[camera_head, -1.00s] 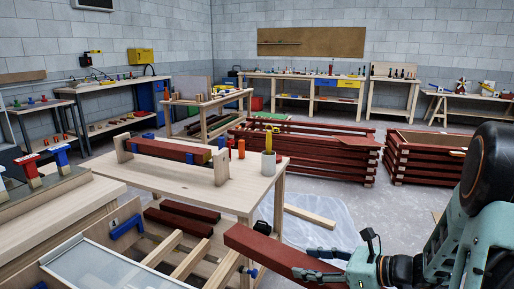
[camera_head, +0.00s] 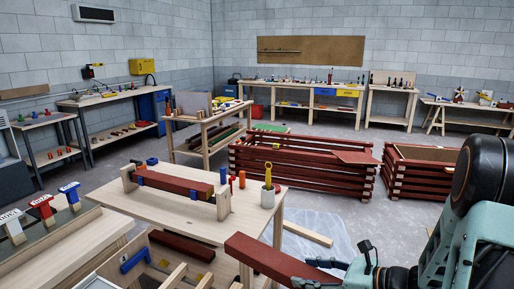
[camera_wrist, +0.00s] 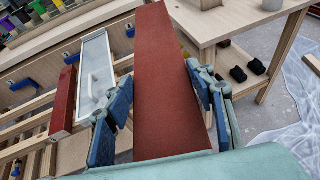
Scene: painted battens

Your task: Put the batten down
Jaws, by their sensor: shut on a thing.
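A long red-brown painted batten (camera_head: 265,255) is held in my gripper (camera_head: 325,274) at the lower right of the head view. In the wrist view the batten (camera_wrist: 158,75) runs up the middle between the two blue-padded fingers of my gripper (camera_wrist: 160,115). Its far end reaches past the near right corner of the light wooden table (camera_head: 180,225), off its edge. Another red-brown batten (camera_head: 175,183) rests in a wooden holder on that table. The fingertip contact itself is partly hidden in the head view.
A pot with a yellow-handled brush (camera_head: 268,190) stands at the table's right corner. A wooden rack with bars (camera_head: 165,275) lies at the front. Stacked red battens (camera_head: 300,168) stand behind. A plastic sheet (camera_head: 315,240) and a pale plank (camera_head: 307,233) lie on the floor.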

